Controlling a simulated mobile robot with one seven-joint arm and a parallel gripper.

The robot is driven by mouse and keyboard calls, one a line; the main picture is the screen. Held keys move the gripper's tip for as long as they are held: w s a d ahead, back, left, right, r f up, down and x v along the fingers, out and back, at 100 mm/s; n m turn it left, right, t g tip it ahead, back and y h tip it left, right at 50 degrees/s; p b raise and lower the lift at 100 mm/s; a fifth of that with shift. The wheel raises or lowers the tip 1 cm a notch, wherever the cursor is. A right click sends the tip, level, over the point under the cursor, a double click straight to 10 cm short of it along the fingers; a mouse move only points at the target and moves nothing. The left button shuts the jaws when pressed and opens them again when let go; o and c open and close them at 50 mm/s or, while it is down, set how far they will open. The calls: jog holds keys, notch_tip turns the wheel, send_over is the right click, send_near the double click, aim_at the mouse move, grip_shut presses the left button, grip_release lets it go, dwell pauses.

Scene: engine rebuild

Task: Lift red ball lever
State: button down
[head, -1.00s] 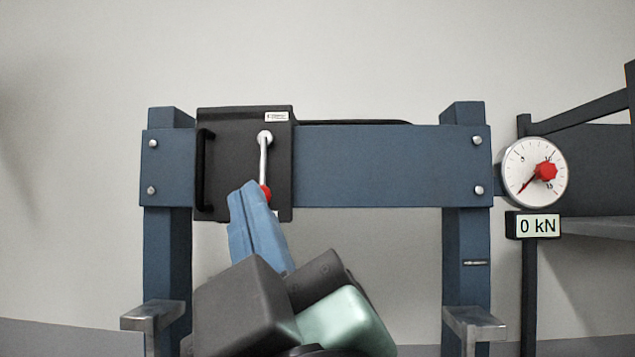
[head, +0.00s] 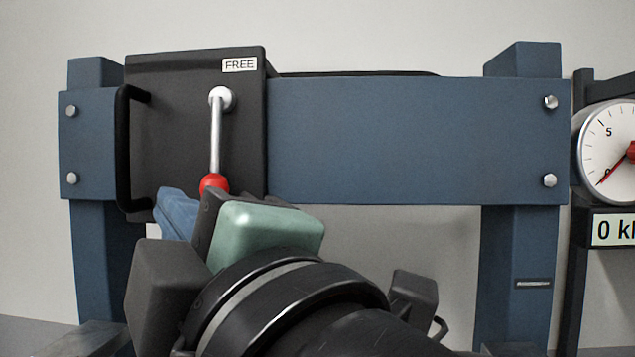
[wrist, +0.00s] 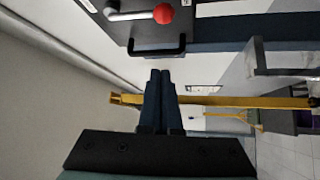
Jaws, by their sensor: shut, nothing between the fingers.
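The lever (head: 216,136) is a silver rod with a red ball (head: 214,185) at its lower end. It hangs almost straight down from a round pivot on a black box labelled FREE. In the wrist view the red ball (wrist: 163,14) is near the top edge. My gripper (head: 172,200) has blue fingers and is just below and left of the ball in the head view. In the wrist view my gripper's fingertips (wrist: 160,74) are together and empty, apart from the ball. My arm hides part of the fingers in the head view.
The black box has a black handle (head: 126,148) on its left, close to my fingers. A blue crossbeam (head: 400,140) joins two posts. A round gauge (head: 612,150) and a kN display (head: 615,229) are at the right. A yellow bar (wrist: 240,102) shows in the wrist view.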

aim_at(217, 144)
jog(key=p+x, duration=0.6)
jog(key=x, duration=0.5)
jog(key=d, duration=0.1)
jog(key=d+f, duration=0.1)
jog(key=w+d+p, duration=0.1)
jog(key=d, duration=0.1)
jog(key=shift+d+f, duration=0.15)
